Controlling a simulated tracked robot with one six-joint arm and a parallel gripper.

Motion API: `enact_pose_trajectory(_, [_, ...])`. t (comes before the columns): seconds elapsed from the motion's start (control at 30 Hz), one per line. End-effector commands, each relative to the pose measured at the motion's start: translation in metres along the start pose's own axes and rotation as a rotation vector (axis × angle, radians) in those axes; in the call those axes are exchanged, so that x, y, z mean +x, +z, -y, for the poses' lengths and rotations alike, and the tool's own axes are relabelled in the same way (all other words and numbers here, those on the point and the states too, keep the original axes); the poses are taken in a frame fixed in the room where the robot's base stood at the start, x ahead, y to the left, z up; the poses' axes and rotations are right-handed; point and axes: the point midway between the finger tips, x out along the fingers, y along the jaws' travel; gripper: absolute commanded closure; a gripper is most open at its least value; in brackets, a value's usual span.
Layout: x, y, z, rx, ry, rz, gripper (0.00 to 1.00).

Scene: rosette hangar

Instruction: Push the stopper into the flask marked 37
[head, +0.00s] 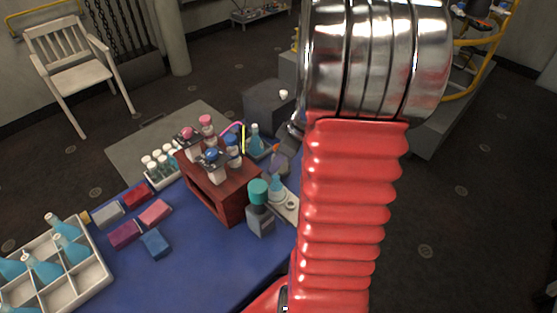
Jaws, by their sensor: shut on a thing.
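A small flask with light blue liquid (277,186) stands on a pale rack or plate (290,206) right of the red stand, close to my arm. Another blue flask (255,141) stands farther back. No marking is readable, so I cannot tell which flask is 37. A grey metal part at the left edge of my red-sleeved arm looks like part of my gripper (296,130). It is shut, but its fingertips and what it holds are hidden behind the arm. I cannot make out the stopper.
A red-brown stand (227,192) holds several capped bottles on the blue table (205,270). Coloured blocks (155,212) and a white crate of blue flasks (95,275) lie left. A grey box (262,113) is behind.

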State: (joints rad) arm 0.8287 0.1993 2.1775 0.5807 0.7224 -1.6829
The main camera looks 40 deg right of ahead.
Motion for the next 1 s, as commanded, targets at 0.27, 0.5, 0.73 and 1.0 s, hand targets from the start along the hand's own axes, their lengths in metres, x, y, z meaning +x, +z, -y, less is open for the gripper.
enact_pose_trajectory(0.27, [0.002, 0.001, 0.000, 0.000, 0.000, 0.000, 1.00])
enact_pose_trajectory(0.5, [0.002, 0.001, 0.000, -0.001, -0.001, 0.000, 1.00])
enact_pose_trajectory(0.73, [0.007, 0.003, 0.001, -0.001, -0.002, 0.001, 1.00])
enact_pose_trajectory(1.0, [0.014, 0.005, 0.001, -0.001, -0.002, 0.000, 1.00])
